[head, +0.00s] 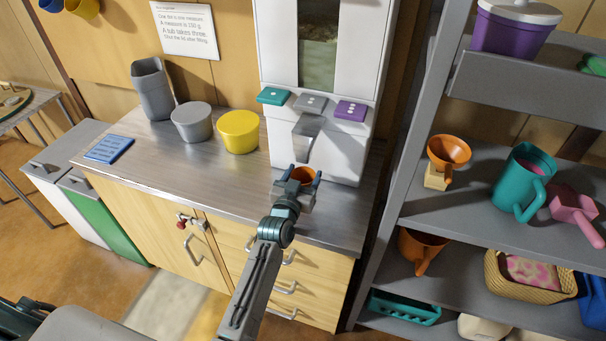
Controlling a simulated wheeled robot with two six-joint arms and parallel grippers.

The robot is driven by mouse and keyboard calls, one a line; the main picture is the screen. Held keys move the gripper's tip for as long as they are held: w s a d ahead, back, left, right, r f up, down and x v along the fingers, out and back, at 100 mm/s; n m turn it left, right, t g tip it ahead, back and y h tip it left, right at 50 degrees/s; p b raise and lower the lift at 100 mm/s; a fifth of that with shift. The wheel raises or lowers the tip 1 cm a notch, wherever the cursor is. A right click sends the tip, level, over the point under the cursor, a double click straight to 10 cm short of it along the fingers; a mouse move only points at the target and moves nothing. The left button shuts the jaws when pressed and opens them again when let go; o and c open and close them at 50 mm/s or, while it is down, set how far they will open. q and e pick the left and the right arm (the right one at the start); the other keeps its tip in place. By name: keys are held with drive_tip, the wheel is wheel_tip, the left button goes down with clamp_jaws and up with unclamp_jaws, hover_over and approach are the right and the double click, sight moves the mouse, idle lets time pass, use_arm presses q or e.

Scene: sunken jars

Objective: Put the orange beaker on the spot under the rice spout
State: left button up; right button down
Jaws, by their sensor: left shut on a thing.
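My left gripper (302,181) is shut on the small orange beaker (303,174), with one finger on each side of it. The beaker is upright, with its open top showing and its lower part hidden by the gripper. It is at the front of the white dispenser (328,155), below and slightly in front of the grey spout (308,126). The spot under the spout is hidden by the gripper and beaker, and I cannot tell whether the beaker touches the counter. My right gripper is not in view.
A yellow tub (239,132), a grey tub (192,122) and a tall grey scoop-like container (152,90) stand left on the metal counter (225,180). A shelf rack (425,130) on the right holds an orange funnel (449,150), a teal jug (520,185) and an orange jug (421,250).

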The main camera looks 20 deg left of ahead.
use_arm(q)
drive_tip(key=shift+f, duration=0.15)
drive_tip(key=o, duration=1)
drive_tip(key=shift+c, duration=0.2)
drive_tip(key=shift+s, duration=0.25)
drive_tip(key=s+b, duration=0.3)
drive_tip(key=s, duration=0.7)
drive_tip(key=shift+s+a+b, duration=0.15)
drive_tip(key=shift+s+b, duration=0.15)
drive_tip(key=shift+b, duration=0.05)
drive_tip(key=shift+s, duration=0.45)
